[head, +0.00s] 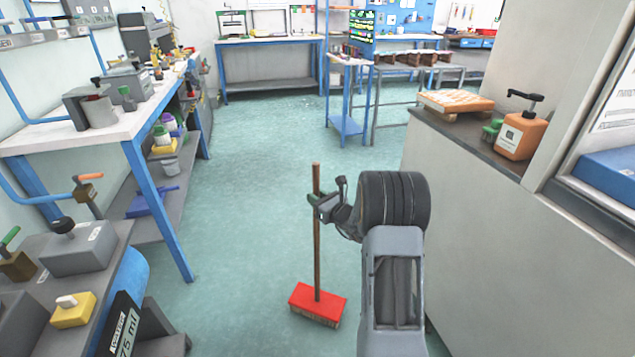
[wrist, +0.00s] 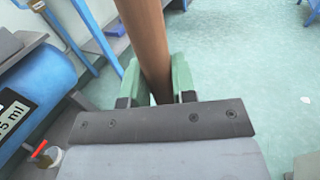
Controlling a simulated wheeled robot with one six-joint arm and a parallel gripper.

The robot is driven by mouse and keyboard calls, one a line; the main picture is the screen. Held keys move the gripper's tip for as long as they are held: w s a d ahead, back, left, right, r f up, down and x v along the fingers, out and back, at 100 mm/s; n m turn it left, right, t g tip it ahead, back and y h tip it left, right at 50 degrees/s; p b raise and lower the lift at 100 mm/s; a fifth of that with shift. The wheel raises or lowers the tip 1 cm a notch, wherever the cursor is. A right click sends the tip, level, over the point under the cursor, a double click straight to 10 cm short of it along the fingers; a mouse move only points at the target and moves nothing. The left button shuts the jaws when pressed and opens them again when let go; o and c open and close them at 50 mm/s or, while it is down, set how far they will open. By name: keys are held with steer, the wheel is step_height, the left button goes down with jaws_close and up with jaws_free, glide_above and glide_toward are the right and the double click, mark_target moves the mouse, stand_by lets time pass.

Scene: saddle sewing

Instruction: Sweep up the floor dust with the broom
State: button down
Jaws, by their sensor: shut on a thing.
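My gripper (head: 323,207) is shut on the brown wooden handle of the broom (head: 317,250), a little below the handle's top. The broom stands nearly upright, with its red head (head: 318,302) low at the floor. I cannot tell if the bristles touch the floor. In the wrist view the green fingers of my gripper (wrist: 160,85) press on both sides of the broom handle (wrist: 148,40); the broom head is hidden there. Pale specks of dust (head: 290,103) lie on the green floor far ahead, near the back bench.
A blue-legged workbench (head: 165,215) stands at the left. A grey-topped counter (head: 470,150) with an orange bottle (head: 520,135) runs along the right. A small blue table (head: 347,125) stands ahead. The green floor (head: 235,210) between them is open.

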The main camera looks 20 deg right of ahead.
mark_target(319, 185)
steer(key=shift+r+p, duration=1.35)
steer(key=shift+r, duration=1.2)
